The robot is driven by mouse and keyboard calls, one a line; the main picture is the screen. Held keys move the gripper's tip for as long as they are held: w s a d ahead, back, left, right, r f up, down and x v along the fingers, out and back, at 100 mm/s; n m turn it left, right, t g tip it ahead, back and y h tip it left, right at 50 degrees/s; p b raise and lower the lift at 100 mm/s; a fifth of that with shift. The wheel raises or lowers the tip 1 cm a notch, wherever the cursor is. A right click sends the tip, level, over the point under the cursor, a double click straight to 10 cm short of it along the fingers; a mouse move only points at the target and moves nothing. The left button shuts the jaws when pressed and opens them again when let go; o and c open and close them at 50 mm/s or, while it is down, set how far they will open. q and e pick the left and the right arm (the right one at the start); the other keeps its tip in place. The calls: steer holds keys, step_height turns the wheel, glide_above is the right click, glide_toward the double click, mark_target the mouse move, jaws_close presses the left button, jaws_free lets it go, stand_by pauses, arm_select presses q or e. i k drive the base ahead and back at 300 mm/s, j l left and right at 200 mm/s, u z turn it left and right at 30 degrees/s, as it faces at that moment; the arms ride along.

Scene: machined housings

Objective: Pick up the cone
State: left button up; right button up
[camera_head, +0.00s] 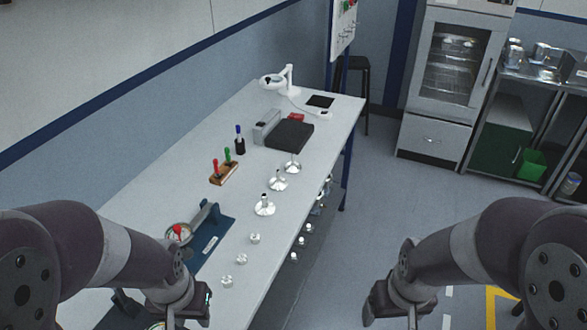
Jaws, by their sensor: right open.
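Several shiny metal parts with flared, cone-like bases stand in a row on the white workbench (222,290). The nearest cone-like part (265,208) is upright near the bench's right edge. A second (278,183) and a third (293,166) stand behind it. I cannot tell which one is the cone. My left gripper (186,312) is at the bottom edge over the near part of the bench, its fingers not clearly visible. My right gripper (394,312) is open at the bottom edge, right of the bench and over the floor. Both are apart from the metal parts.
Small metal pieces (255,238) lie in front of the cones. A blue fixture (211,230) and a wooden tool holder (223,174) are to their left. A black-topped block (290,134) and a white lamp (289,78) stand behind. More metal parts (305,242) sit on a lower shelf.

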mark_target(292, 167)
steer(key=i+l, duration=0.35)
steer(key=i, duration=0.15)
steer(key=i+l+u, duration=0.1)
steer(key=i+l, duration=0.15)
steer(key=i+l+u, duration=0.15)
steer(key=i+l, duration=0.15)
steer(key=i+l+u, duration=0.1)
steer(key=i+l, duration=0.25)
steer(key=i+l+u, duration=0.15)
steer(key=i+l, duration=0.15)
steer(key=i+l+u, duration=0.1)
steer(key=i+l, duration=0.15)
steer(key=l, duration=0.2)
steer(key=i+l+u, duration=0.15)
steer(key=l, duration=0.25)
steer(key=i+l+u, duration=0.1)
steer(key=i+l, duration=0.2)
steer(key=l+u, duration=0.3)
steer(key=i+j, duration=0.05)
steer(key=j, duration=0.05)
